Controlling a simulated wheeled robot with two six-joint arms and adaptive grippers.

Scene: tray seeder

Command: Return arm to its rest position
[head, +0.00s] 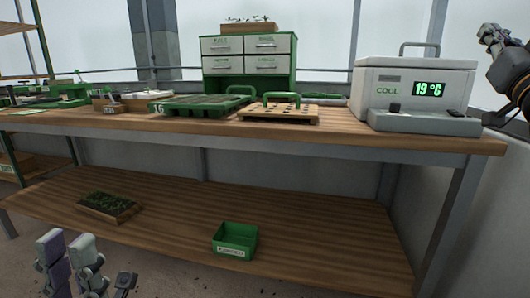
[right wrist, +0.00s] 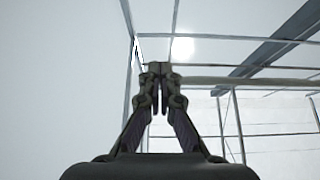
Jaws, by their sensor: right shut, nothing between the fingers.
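My right gripper (head: 488,36) is at the upper right of the head view, raised above and to the right of the cooler box. In the right wrist view its fingertips (right wrist: 158,70) meet, with nothing between them; only pale wall and roof frame lie beyond. My left gripper (head: 68,245) is at the lower left of the head view, low in front of the bench's lower shelf. Its grey finger parts show close together and are cut off by the frame's bottom edge, so its opening is unclear. I see nothing held in it.
The wooden bench (head: 340,140) carries a green seed tray (head: 190,108), a perforated board (head: 275,114) with a green handle, a drawer cabinet (head: 248,76) and a cooler box (head: 375,80) reading 19 °C. The lower shelf (head: 170,225) holds a green bin (head: 236,236) and a seedling tray (head: 92,213).

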